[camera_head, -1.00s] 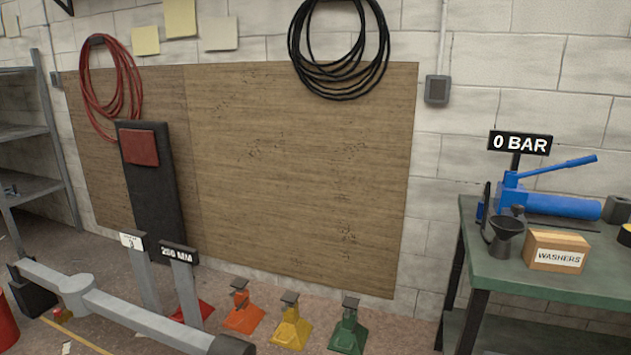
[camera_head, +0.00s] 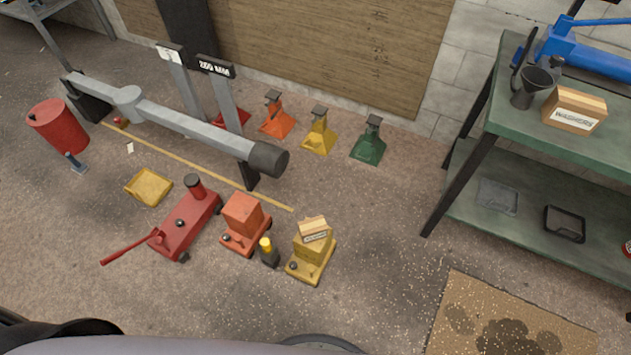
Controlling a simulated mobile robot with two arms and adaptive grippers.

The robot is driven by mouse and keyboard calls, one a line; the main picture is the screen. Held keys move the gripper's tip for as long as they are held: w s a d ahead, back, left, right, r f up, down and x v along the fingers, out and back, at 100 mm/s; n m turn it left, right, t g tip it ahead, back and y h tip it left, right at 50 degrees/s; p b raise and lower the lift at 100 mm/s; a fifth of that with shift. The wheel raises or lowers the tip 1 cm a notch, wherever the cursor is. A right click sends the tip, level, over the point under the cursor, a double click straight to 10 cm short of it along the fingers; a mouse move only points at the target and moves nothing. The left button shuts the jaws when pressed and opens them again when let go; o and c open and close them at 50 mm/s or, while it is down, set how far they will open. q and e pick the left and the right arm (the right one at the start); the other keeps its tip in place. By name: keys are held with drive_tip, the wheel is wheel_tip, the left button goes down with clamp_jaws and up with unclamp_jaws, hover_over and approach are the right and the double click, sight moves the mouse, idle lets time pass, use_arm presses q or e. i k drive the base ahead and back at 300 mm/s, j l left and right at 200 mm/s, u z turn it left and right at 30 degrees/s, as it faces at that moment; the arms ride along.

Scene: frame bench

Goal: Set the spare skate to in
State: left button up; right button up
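Two small wheeled blocks that look like skates are on the floor at the lower middle. One is orange-red (camera_head: 241,222), and the other is yellow (camera_head: 311,257) with a small labelled carton (camera_head: 314,229) on top. I cannot tell which is the spare skate, or read any in or out setting on either. A small dark cylinder with a yellow top (camera_head: 267,251) stands between them. Neither of my grippers shows in the head view. Only parts of my own body show along the bottom edge.
A red floor jack (camera_head: 187,224) with a long handle is left of the blocks, near a yellow tray (camera_head: 149,187). A grey beam (camera_head: 190,125) spans behind them. A green bench (camera_head: 515,120) stands right. Open floor lies between blocks and bench.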

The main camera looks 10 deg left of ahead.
sight(312, 258)
drive_tip(key=i+j, duration=0.1)
drive_tip(key=j, duration=0.5)
drive_tip(key=i+j, duration=0.1)
drive_tip(key=j, duration=0.5)
drive_tip(key=i+j, duration=0.1)
drive_tip(key=j, duration=0.5)
drive_tip(key=j+z, duration=0.1)
drive_tip(key=z, duration=0.3)
drive_tip(key=j+z, duration=0.15)
drive_tip(key=z, duration=0.25)
drive_tip(key=j+z, duration=0.1)
drive_tip(key=z, duration=0.25)
